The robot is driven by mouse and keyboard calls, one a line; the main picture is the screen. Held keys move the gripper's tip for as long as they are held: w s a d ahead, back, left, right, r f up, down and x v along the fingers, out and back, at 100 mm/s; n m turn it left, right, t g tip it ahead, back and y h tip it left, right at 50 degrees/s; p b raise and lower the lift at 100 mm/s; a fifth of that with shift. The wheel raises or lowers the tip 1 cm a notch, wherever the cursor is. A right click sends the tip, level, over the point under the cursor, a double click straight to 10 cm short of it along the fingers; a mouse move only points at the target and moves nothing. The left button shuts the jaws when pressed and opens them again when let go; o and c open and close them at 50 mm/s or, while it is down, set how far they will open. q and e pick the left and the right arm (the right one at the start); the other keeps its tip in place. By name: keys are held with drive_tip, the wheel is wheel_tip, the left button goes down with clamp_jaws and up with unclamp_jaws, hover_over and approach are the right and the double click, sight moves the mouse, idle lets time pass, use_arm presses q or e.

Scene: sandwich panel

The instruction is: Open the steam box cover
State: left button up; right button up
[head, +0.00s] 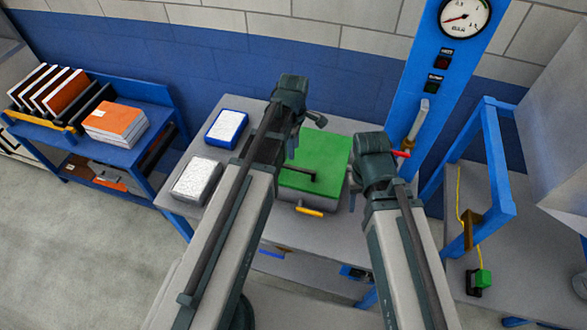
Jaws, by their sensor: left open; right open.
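The steam box appears to be the grey box with a green cover (325,150) on the grey table in the middle of the head view. The cover looks shut and lies flat. A yellow handle (310,211) sticks out at the box's near side. A dark bar lies across the cover's left part. My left gripper (315,119) is open, by the cover's far left corner. My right gripper (353,190) is open, beside the cover's right edge, mostly hidden by its wrist. Neither gripper visibly holds anything. My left arm hides the cover's left edge.
A blue-edged tray (227,128) and a white-topped block (196,181) lie on the table's left. A blue panel with a gauge (464,17) stands behind, with a red lever (401,154) near my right wrist. A blue frame (489,160) stands right; a blue shelf (95,148) stands left.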

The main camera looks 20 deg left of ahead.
sight(293, 167)
use_arm(q)
wheel_tip(293, 167, down, 9)
drive_tip(key=b, duration=0.7)
drive_tip(key=shift+b, duration=0.4)
drive_tip(key=shift+r, duration=0.1)
clamp_jaws()
idle(0.6)
